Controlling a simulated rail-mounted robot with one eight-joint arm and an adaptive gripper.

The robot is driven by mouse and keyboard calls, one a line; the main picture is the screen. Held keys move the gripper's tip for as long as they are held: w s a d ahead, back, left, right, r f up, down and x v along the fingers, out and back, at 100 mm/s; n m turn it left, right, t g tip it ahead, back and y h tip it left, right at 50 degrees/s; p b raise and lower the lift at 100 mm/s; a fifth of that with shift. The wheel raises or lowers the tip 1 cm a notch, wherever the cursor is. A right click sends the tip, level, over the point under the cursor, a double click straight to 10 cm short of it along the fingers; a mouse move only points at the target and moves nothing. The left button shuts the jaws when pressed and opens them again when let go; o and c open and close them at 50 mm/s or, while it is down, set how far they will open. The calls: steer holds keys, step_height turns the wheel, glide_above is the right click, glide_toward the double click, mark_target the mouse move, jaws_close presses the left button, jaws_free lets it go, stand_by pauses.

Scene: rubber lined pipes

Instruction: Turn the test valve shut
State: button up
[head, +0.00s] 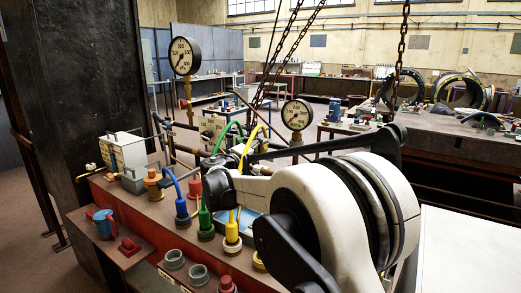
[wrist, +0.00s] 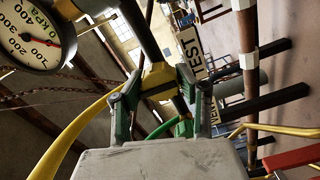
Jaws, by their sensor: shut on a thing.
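In the wrist view my gripper (wrist: 158,82) has its two green-and-dark fingers on either side of a yellow block-like piece (wrist: 158,74), and is shut on it. This appears to be the handle of the test valve, beside a thick dark pipe. A sign reading TEST (wrist: 190,52) is just to the right. The valve's exact angle is hard to tell. In the head view my arm hides the fingertips and most of the valve.
A pressure gauge (wrist: 36,34) stands close at upper left in the wrist view. A yellow hose (wrist: 75,132) and a green hose (wrist: 168,127) run near my fingers. In the head view, coloured hose fittings (head: 205,222) line the red bench (head: 150,218); chains (head: 290,50) hang behind.

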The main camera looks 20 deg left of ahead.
steer(key=o, duration=1.2)
steer(key=v, duration=1.2)
